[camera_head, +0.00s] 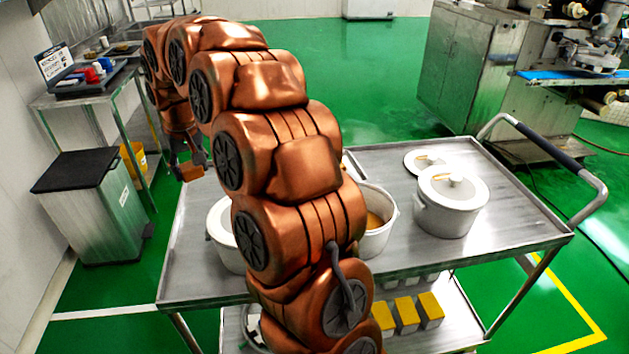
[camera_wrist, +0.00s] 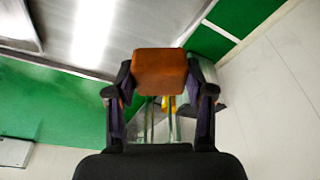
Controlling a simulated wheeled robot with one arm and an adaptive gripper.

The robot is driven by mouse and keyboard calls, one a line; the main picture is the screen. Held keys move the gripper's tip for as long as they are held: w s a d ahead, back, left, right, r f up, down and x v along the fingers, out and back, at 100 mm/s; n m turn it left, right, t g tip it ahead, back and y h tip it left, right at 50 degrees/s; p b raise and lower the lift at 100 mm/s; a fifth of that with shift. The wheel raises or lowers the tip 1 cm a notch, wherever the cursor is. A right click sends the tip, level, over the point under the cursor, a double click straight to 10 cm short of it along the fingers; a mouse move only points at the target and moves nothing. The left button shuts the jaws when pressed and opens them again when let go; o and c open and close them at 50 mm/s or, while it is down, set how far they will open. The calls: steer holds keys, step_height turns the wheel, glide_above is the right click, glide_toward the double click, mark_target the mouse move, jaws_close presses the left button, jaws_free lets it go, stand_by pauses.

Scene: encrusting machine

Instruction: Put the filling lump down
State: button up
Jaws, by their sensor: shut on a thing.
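The filling lump is an orange-brown block (camera_wrist: 160,72). In the wrist view it sits between the two fingers of my gripper (camera_wrist: 160,95), which is shut on it. In the head view my gripper (camera_head: 190,160) hangs at the left, beyond the cart's left edge, with the lump (camera_head: 190,172) at its fingertips. The lump is held in the air and appears clear of any surface, over the green floor side of the cart.
A steel cart (camera_head: 330,285) holds white pots, one lidded (camera_head: 450,203) and one open with orange contents (camera_head: 376,222). A grey bin with a black lid (camera_head: 75,170) and a steel side table (camera_head: 75,98) stand at the left. My arm hides part of the cart.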

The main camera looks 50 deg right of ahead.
steer(key=s+d+f+n+b, duration=0.1)
steer(key=s+d+f+b, duration=0.1)
steer(key=s+d, duration=0.5)
steer(key=d+f, duration=0.1)
steer(key=d, duration=0.1)
steer(key=shift+s+d+f, duration=0.25)
steer(key=shift+s+d, duration=0.1)
steer(key=shift+d, duration=0.05)
steer(key=s+d+f+n+b, duration=0.1)
steer(key=s+d, duration=0.1)
steer(key=s, duration=0.2)
steer(key=s+d+f+n+b, duration=0.1)
steer(key=s+d+f, duration=0.1)
steer(key=s+d, duration=0.1)
steer(key=s+d+f+n+y+b, duration=0.1)
steer(key=s+d, duration=0.1)
steer(key=s, duration=0.2)
steer(key=shift+s+d+f+n, duration=0.2)
steer(key=shift+s+n, duration=0.1)
steer(key=shift+s, duration=0.1)
steer(key=w+d+p, duration=0.1)
steer(key=w+d, duration=0.2)
steer(key=w+d+f+p, duration=0.1)
steer(key=w+d, duration=0.6)
steer(key=d, duration=0.1)
steer(key=shift+w+d+f+p, duration=0.15)
steer(key=shift+w+f+p, duration=0.1)
steer(key=shift+p, duration=0.15)
